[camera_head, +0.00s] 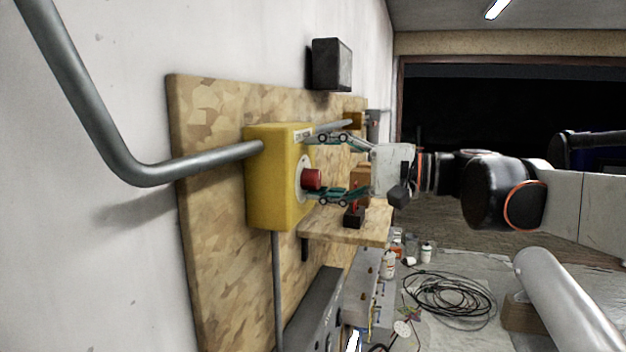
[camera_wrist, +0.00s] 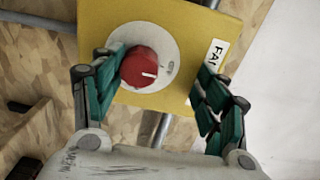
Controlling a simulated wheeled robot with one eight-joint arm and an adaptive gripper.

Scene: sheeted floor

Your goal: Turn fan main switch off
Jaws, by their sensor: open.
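The fan main switch is a yellow box (camera_head: 268,190) mounted on a wooden board on the wall. It carries a red round knob (camera_head: 312,180) on a white dial plate. The knob also shows in the wrist view (camera_wrist: 146,70), with a white mark on its face. My gripper (camera_head: 318,168) is open in front of the box, with its green fingers on either side of the knob. In the wrist view the left finger (camera_wrist: 104,80) is close beside the knob; I cannot tell if it touches. The right finger is farther off, near the box's label (camera_wrist: 216,54).
A grey pipe (camera_head: 145,172) runs into the box from the left. A wooden shelf (camera_head: 345,228) with small items juts out below and behind my gripper. A black box (camera_head: 331,64) hangs above.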

